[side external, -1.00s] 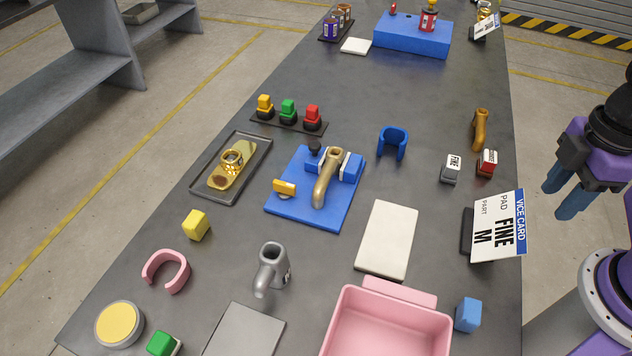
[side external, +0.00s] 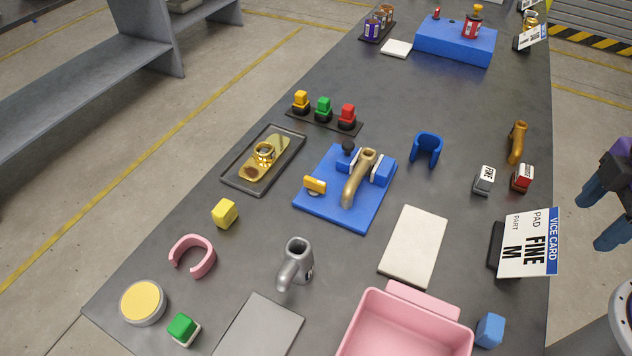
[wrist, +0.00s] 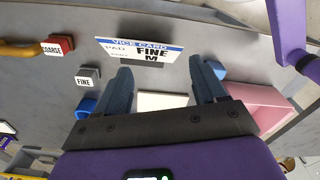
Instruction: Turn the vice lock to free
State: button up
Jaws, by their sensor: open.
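The vice is a blue plate (side external: 325,213) with blue jaws (side external: 381,171) in the middle of the bench. A bronze spout-shaped part (side external: 356,182) sits between its pale-faced jaws. A yellow lever (side external: 315,185), likely the vice lock, sits at the plate's left edge; I cannot read any lock marking. A black knob (side external: 348,148) stands at the plate's back. My gripper (side external: 610,205) is in the air beyond the bench's right edge, well apart from the vice. In the wrist view my gripper (wrist: 163,82) is open, with nothing between the fingers. The vice is not clearly visible there.
The vice card (side external: 530,243) reads PAD FINE, PART M. FINE (side external: 484,180) and red (side external: 522,178) blocks stand behind it. A white pad (side external: 413,246), pink bin (side external: 405,325), blue clip (side external: 427,150), grey spout (side external: 296,262) and brass-part tray (side external: 264,160) surround the vice.

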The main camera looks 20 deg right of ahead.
jog(key=w+a+r+n, duration=0.3)
jog(key=w+a, duration=0.5)
jog(key=a, duration=0.1)
jog(key=w+a+r+n, duration=0.2)
jog(key=w+a+n, duration=0.2)
jog(key=w+a, duration=0.55)
jog(key=n, duration=0.7)
send_near(315, 180)
notch_tip(315, 180, down, 9)
jog(key=shift+w+a+r, duration=0.1)
jog(key=shift+w+a, duration=0.05)
jog(key=c, duration=1.1)
jog(key=shift+o, duration=0.2)
